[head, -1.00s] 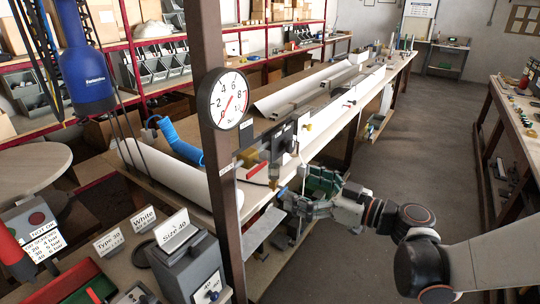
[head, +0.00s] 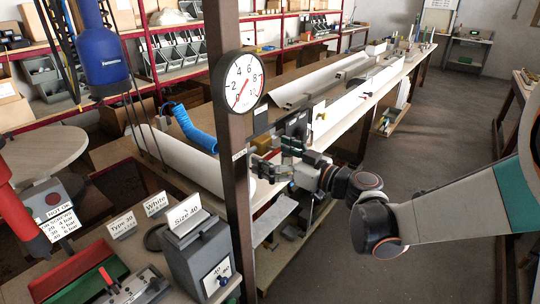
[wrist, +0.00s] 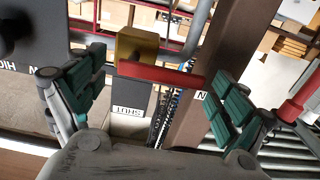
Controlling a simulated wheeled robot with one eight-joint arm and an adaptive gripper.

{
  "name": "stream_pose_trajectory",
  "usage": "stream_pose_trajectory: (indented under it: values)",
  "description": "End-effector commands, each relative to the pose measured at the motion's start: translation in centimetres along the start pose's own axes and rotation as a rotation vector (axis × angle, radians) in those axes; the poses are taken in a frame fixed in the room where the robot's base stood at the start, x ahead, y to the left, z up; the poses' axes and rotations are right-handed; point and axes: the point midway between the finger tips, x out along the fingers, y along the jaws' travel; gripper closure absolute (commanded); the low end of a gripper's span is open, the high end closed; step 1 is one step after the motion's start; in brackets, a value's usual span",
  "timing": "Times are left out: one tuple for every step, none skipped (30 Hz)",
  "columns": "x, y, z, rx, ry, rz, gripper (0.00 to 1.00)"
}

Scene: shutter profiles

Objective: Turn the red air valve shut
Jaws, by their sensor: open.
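The red air valve lever (wrist: 165,75) shows in the wrist view on a brass-coloured valve body (wrist: 137,46). It lies nearly across the picture, its free end to the right near a partly hidden label ending in N (wrist: 201,95). A SHUT label (wrist: 128,112) is below the body. My gripper (wrist: 160,80) is open, with green finger pads on either side of the lever. The right pad is close to the lever's free end; I cannot tell whether they touch.
A brown post (head: 231,150) carries a round pressure gauge (head: 238,82) with a red needle. The long workbench (head: 345,105) runs behind my gripper. A grey Size 40 box (head: 197,255) stands in front. The floor aisle (head: 410,150) to the right is clear.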

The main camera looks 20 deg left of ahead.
Motion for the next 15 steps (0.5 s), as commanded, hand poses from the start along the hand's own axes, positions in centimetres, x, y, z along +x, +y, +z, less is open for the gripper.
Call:
stream_pose_trajectory:
  values:
    - [0.34, -0.05, 0.02, 0.0, 0.0, -0.001, 0.07]
    - [0.48, -0.06, 0.02, 0.0, 0.0, -0.001, 0.07]
    - [0.61, -0.07, 0.01, 0.0, 0.0, -0.001, 0.07]
    - [0.68, -0.08, 0.0, 0.0, 0.0, -0.001, 0.07]
    - [0.72, -0.08, 0.0, 0.0, 0.0, -0.001, 0.07]
    - [0.75, -0.07, -0.01, 0.0, 0.0, -0.001, 0.07]
    - [0.75, -0.07, -0.01, 0.0, 0.0, -0.001, 0.07]
    - [0.74, -0.06, -0.01, 0.0, 0.0, -0.001, 0.07]
    - [0.74, -0.06, -0.02, 0.0, 0.0, -0.001, 0.07]
    - [0.73, -0.06, -0.02, 0.0, 0.0, -0.001, 0.07]
    - [0.73, -0.06, -0.02, 0.0, 0.0, -0.001, 0.07]
    - [0.72, -0.05, -0.02, 0.0, 0.0, -0.001, 0.1]
    - [0.72, -0.05, -0.02, 0.0, 0.0, -0.001, 0.17]
    - [0.72, -0.05, -0.02, 0.0, 0.0, -0.001, 0.23]
    - [0.71, -0.05, -0.02, 0.0, 0.0, -0.001, 0.32]
